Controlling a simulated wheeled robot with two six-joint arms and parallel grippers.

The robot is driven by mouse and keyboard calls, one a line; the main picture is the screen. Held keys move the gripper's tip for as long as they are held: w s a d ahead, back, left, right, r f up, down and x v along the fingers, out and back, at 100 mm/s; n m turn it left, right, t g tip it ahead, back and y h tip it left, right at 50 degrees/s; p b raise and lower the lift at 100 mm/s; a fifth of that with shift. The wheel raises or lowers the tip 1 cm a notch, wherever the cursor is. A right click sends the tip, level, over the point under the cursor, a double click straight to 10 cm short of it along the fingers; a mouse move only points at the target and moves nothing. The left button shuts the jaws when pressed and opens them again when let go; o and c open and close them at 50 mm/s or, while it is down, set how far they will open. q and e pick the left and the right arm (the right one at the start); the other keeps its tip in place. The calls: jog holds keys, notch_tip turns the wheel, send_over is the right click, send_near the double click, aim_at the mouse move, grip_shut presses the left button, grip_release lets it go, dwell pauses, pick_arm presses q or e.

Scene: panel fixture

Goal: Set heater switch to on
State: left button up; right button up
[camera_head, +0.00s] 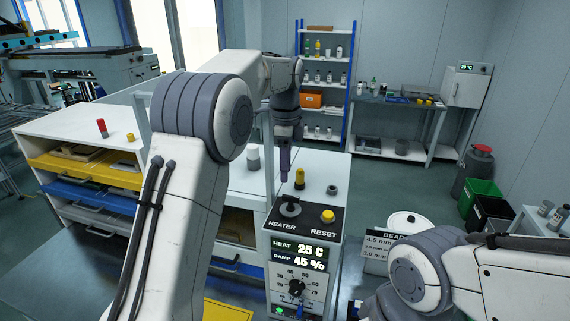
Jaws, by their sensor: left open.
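The heater switch (290,209) is a dark grey control on the black top plate of the panel fixture (318,222), above the word HEATER. Its on and off marks are too small to read. My left gripper (285,176) points down above the switch, with a visible gap between its tips and the switch. It is seen edge-on, open, with nothing in it. My right arm (425,270) shows at the lower right, but its gripper is out of view.
A yellow RESET button (327,216) sits right of the switch. Below, the display (298,256) reads HEAT 25 C and DAMP 45 %, above a black dial (297,287).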

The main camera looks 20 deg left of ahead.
pick_arm(q)
jog(key=shift+r, duration=1.55)
jog(key=s+d+f+n+b, duration=0.4)
jog(key=s+d+f+b, duration=0.4)
jog(key=s+d+f, duration=0.5)
jog(key=s+f+n+b, duration=0.1)
jog(key=s+f+b, duration=0.1)
jog(key=s+f, duration=0.2)
jog(key=s+f+n+b, duration=0.2)
jog(key=s+f, duration=0.3)
jog(key=s, duration=0.6)
jog(key=s+a+f+n+h+b, duration=0.1)
jog(key=s+f+n+b, duration=0.1)
jog(key=s, duration=0.5)
notch_tip(320, 180, down, 2)
jog(key=shift+s+f+b, duration=0.15)
jog(key=shift+f+b, duration=0.1)
jog(key=shift+b, duration=0.3)
